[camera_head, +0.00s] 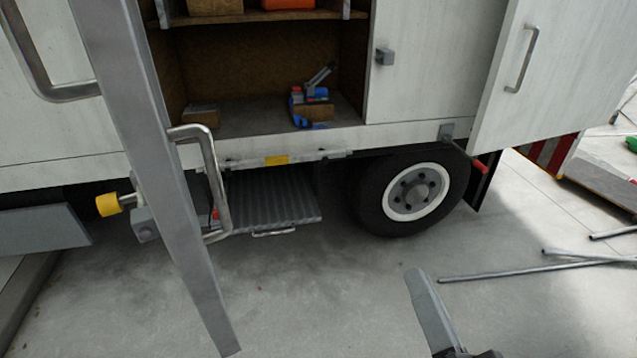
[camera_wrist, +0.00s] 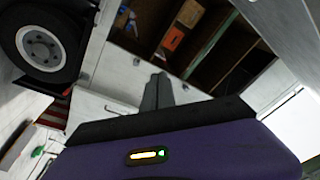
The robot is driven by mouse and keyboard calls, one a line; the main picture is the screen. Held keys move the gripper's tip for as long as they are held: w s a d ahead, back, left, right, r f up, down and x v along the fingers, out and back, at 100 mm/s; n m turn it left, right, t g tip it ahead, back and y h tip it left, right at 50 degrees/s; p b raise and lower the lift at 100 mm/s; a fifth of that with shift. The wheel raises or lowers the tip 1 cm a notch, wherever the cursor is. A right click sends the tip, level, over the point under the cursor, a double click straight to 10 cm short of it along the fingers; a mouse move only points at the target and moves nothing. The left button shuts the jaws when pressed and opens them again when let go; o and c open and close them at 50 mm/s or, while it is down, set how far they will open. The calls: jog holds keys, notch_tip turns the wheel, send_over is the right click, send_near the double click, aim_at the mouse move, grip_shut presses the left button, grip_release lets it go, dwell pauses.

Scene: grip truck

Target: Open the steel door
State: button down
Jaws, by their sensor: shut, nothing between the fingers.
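My gripper (camera_wrist: 158,80) is shut and empty, its two dark fingers together in the wrist view. In the head view its grey end (camera_head: 416,280) is low, above the floor and in front of the truck wheel, apart from any handle. A white door panel (camera_head: 548,75) with a bar handle (camera_head: 522,58) stands swung outward at the right. At the left a narrow grey metal slab (camera_head: 150,150), seen nearly edge-on, has a bent handle (camera_head: 215,170) beside it. I cannot tell which of these is the steel door.
The truck's open compartment (camera_head: 240,118) holds tools (camera_head: 312,105). Below it a ribbed step (camera_head: 270,200) juts out left of the wheel (camera_head: 412,192). A yellow-tipped knob (camera_head: 108,204) sticks out at the left. Metal pipes (camera_head: 540,271) lie on the right floor. The middle floor is clear.

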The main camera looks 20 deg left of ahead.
jog(key=a+r+m+g+y, duration=0.1)
jog(key=a+r+g+y, duration=0.25)
jog(key=a+r, duration=0.55)
jog(key=m+g+y+p, duration=0.1)
jog(key=g+y, duration=0.2)
jog(key=g, duration=0.2)
send_near(218, 193)
jog(key=shift+h, duration=0.25)
jog(key=w+a+r, duration=0.1)
jog(key=a+r, duration=0.1)
jog(key=w+a+r, duration=0.1)
jog(key=a, duration=0.1)
jog(key=shift+w+r, duration=0.4)
jog(key=shift+s+a+p, duration=0.3)
jog(key=shift+s+a, duration=1)
jog(key=shift+s, duration=0.2)
